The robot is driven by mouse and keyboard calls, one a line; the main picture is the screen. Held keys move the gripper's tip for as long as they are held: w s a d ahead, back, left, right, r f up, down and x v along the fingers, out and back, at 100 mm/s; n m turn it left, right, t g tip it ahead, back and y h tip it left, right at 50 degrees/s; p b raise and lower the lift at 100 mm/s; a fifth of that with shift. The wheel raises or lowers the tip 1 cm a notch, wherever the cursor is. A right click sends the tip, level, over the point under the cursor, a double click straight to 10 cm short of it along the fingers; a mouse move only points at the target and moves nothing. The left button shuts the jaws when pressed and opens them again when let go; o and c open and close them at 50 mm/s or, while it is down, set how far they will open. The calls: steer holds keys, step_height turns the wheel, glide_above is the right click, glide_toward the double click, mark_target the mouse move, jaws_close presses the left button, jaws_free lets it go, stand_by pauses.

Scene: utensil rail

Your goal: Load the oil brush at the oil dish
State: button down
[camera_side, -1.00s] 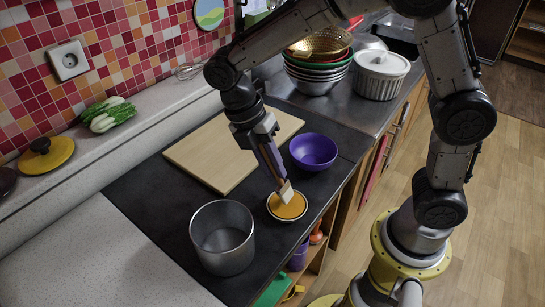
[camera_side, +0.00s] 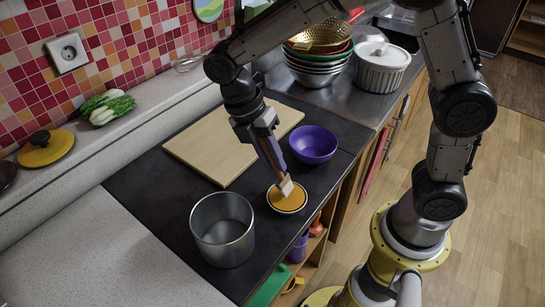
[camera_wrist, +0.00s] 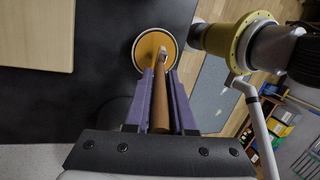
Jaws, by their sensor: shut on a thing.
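The oil dish (camera_side: 285,203) is a small round dish with orange-yellow oil and a pale rim, on the dark counter. It also shows in the wrist view (camera_wrist: 150,37). My gripper (camera_side: 273,158) is shut on the oil brush, whose brown wooden handle (camera_wrist: 161,100) lies between the purple fingers in the wrist view. The pale brush head (camera_side: 286,186) points down at the dish, over the oil. I cannot tell how deep the bristle tips are in the oil.
A metal pot (camera_side: 222,230) stands left of the dish. A purple bowl (camera_side: 313,144) is behind it to the right. A wooden cutting board (camera_side: 215,150) lies further back left. The counter's front edge (camera_side: 325,203) is close to the right of the dish.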

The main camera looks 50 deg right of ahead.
steer(key=shift+f, duration=0.45)
stand_by(0.7)
steer(key=shift+r, duration=0.1)
steer(key=shift+r, duration=3.4)
